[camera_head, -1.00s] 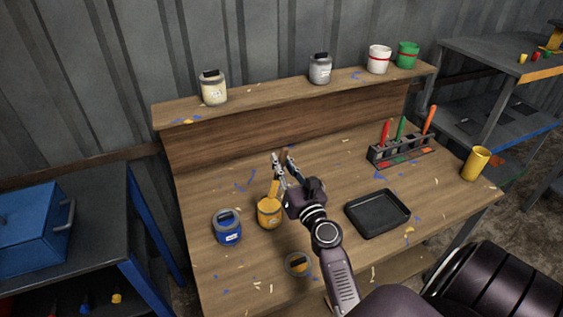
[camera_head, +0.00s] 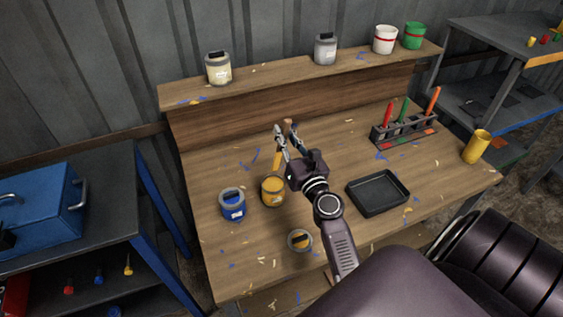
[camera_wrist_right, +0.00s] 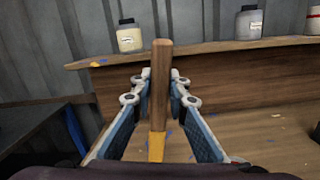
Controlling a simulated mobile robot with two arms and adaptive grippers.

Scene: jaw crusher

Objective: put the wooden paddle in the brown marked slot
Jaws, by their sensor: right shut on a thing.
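The wooden paddle has a bare brown handle (camera_wrist_right: 160,80) and a yellow-orange coated lower part (camera_head: 277,159). My right gripper (camera_head: 286,133) is shut on the handle, which stands upright between the fingers in the wrist view. The coated end appears just above the open yellow paint can (camera_head: 272,193); its lower tip is out of the wrist view. The slotted rack (camera_head: 412,138) stands at the right of the bench, holding a red, a green and an orange-handled tool. Colour marks show along its front; I cannot tell which is brown. My left gripper is not in view.
A blue can (camera_head: 232,205) stands left of the yellow can, and a round lid (camera_head: 300,240) lies in front. A black tray (camera_head: 378,193) and a yellow cup (camera_head: 476,147) are at the right. Cans line the back shelf (camera_head: 275,80). The bench between gripper and rack is clear.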

